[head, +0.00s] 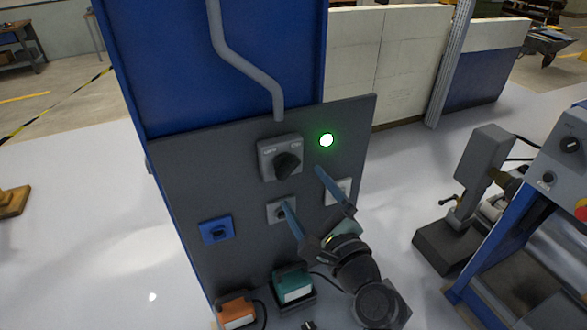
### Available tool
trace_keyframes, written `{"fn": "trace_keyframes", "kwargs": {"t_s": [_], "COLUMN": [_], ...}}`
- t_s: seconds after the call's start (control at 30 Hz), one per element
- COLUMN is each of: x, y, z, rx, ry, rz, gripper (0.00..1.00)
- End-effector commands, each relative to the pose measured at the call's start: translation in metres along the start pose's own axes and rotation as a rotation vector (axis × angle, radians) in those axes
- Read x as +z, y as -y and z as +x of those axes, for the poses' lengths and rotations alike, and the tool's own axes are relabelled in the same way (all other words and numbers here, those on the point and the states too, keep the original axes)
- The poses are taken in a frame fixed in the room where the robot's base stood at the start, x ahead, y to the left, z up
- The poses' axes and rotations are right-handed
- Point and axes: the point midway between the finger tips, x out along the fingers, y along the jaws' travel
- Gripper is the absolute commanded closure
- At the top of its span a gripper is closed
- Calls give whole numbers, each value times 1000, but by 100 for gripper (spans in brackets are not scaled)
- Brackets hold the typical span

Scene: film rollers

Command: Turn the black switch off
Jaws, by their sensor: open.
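A large black rotary switch (287,165) sits on a grey box (266,160) fixed to a dark panel. Small labels stand above its knob, too small to read surely. A round green light (326,140) to its right is lit. My gripper (302,188) reaches up from the lower right with its two blue fingers spread apart and nothing seen between them. The fingertips show just below and to the right of the black switch. I cannot tell how far they are from the panel.
The dark panel (190,185) also bears a blue-plated switch (217,231), a grey-plated switch (279,211) near one finger, and a pale plate (340,188) partly behind the other. Orange (237,312) and teal (293,284) boxes sit below. A machine (525,230) stands right.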

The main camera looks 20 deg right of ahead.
Motion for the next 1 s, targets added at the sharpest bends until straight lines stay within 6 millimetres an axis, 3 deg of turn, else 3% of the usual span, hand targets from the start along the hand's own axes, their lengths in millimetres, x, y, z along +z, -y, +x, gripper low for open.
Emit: {"fn": "trace_keyframes", "kwargs": {"t_s": [0.1, 0.3, 0.77, 1.0], "x": [2, 1, 0, 0], "y": [2, 1, 0, 0], "z": [22, 46, 56, 56], "rx": [1, 0, 0, 0], "ry": [1, 1, 0, 0], "rz": [-1, -1, -2, -2], "gripper": [0, 0, 0, 43]}}
